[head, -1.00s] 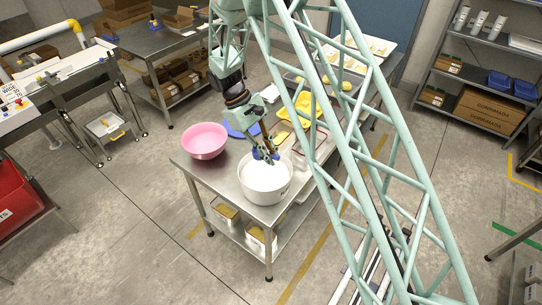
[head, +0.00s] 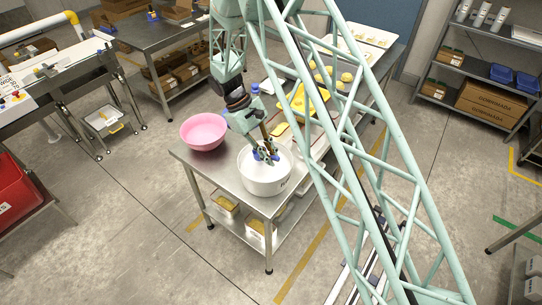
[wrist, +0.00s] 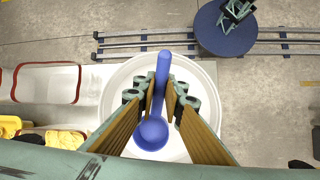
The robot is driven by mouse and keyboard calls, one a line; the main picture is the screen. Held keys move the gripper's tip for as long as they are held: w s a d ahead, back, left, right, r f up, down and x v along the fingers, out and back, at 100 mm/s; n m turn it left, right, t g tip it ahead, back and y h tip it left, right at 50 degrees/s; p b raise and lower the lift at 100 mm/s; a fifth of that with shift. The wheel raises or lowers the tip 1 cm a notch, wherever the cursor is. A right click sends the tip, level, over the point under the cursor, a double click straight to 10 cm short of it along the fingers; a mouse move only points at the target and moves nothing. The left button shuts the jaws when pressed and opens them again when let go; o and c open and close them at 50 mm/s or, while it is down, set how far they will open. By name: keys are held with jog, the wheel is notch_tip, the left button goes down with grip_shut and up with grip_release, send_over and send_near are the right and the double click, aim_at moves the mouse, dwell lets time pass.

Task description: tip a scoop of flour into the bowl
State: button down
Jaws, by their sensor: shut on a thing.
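My gripper (head: 266,152) is shut on a blue scoop (wrist: 162,75) and is over the opening of a white tub (head: 263,187). In the wrist view the scoop's handle lies between the two fingers, and its round cup is toward the bottom of the picture. The cup looks blue inside; I cannot tell whether any flour is in it. The tub's rim (wrist: 108,100) rings the scoop in the wrist view, with white contents inside. A pink bowl (head: 203,132) stands to the left of the tub on the steel table and looks empty.
The steel table (head: 232,186) has yellow trays (head: 303,103) farther back. Containers sit on its lower shelf (head: 226,205). A red bin (head: 20,190) is at the far left. My lattice column crosses the right side of the head view.

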jog(key=shift+f+b, duration=2)
jog(key=shift+f, duration=1.7)
jog(key=shift+r, duration=0.1)
jog(key=shift+r+p, duration=1.95)
jog(key=shift+r, duration=3.85)
jog(key=shift+w, duration=0.1)
